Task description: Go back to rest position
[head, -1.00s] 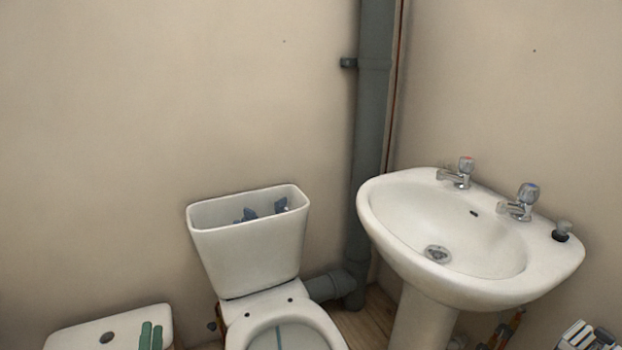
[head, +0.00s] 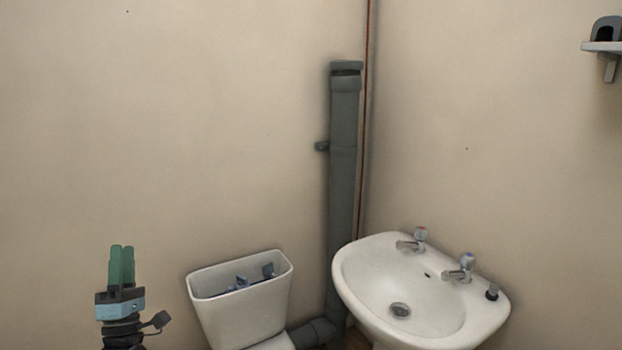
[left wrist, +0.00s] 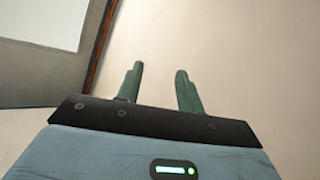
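My left gripper (head: 122,252) stands upright at the lower left of the head view, in front of the bare wall. Its green fingers point up and nothing is between them. In the left wrist view the two fingers (left wrist: 159,75) are apart, with an empty gap and a plain pale wall behind. My right gripper is in neither view.
The open toilet cistern (head: 205,318) with blue parts inside is right of my left gripper. A grey soil pipe (head: 343,160) stands in the corner, beside the white washbasin (head: 372,287). A small shelf (head: 603,47) is at upper right.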

